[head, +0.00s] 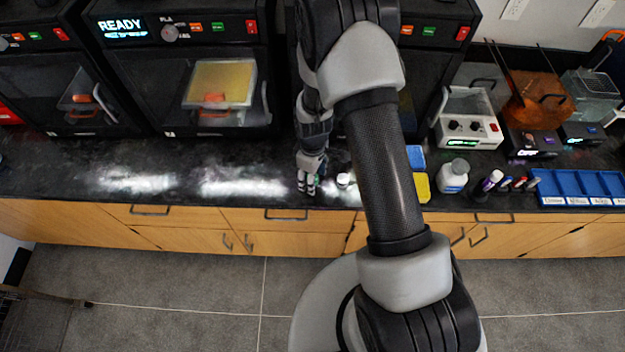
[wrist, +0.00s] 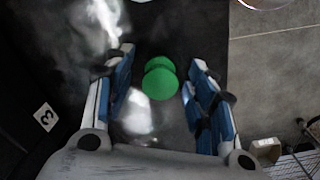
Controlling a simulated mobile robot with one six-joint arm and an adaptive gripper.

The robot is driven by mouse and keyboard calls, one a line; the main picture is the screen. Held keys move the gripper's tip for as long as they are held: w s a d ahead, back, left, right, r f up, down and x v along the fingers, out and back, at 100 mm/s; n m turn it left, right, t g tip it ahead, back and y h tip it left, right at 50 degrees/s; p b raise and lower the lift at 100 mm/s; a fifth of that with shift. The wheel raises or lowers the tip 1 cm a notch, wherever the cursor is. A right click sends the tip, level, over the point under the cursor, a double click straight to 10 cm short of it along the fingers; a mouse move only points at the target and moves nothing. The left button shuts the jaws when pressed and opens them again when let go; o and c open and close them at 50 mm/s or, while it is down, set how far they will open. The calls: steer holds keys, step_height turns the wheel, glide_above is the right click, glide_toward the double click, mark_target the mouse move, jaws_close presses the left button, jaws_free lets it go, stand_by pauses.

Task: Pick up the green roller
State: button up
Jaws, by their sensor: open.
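The green roller (wrist: 160,84) shows in the wrist view as two overlapping green round shapes on the dark countertop. It lies between the two fingers of my gripper (wrist: 160,92), with a gap on each side. My gripper is open and points down at the counter. In the head view my gripper (head: 308,186) is low over the counter's front part, and a small bit of green shows between its fingers. My arm hides part of the counter to the right.
Black 3D printers (head: 190,75) stand along the back of the counter (head: 60,180). A small white object (head: 344,181) is just right of my gripper. A white bottle (head: 454,176), several markers and a blue bin tray (head: 580,188) are farther right. Counter to the left is clear.

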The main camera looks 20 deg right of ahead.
steer(key=c, duration=0.9)
steer(key=shift+r, duration=0.1)
